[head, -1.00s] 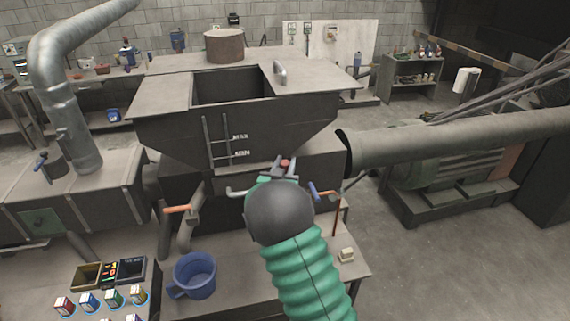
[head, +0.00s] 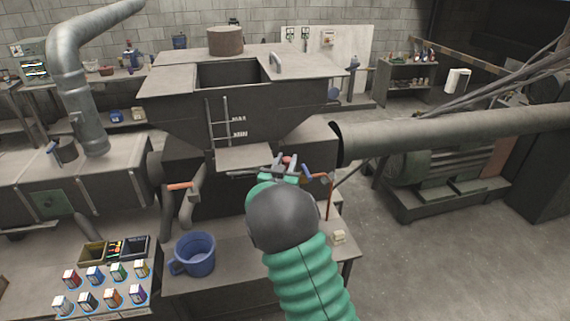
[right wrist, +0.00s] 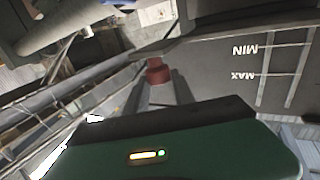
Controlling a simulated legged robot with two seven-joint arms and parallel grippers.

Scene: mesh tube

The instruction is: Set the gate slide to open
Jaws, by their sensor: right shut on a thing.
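The dark hopper (head: 190,108) stands in the middle of the head view, with a ladder-like gauge and MAX and MIN marks on its front. The flat grey gate slide plate (head: 243,156) sticks out below those marks, towards me. A grey bar handle (head: 238,172) runs along its front edge. My right gripper (head: 284,164) is at the right end of this edge. In the right wrist view a red grip (right wrist: 158,72) sits between its fingers, which are shut on it. My arm and wrist hide part of what lies beneath. My left gripper is out of view.
Orange-handled (head: 180,186) and blue-handled (head: 307,175) valves flank the gate. Several small boxes are at the lower left. A large pipe (head: 450,128) lies to the right.

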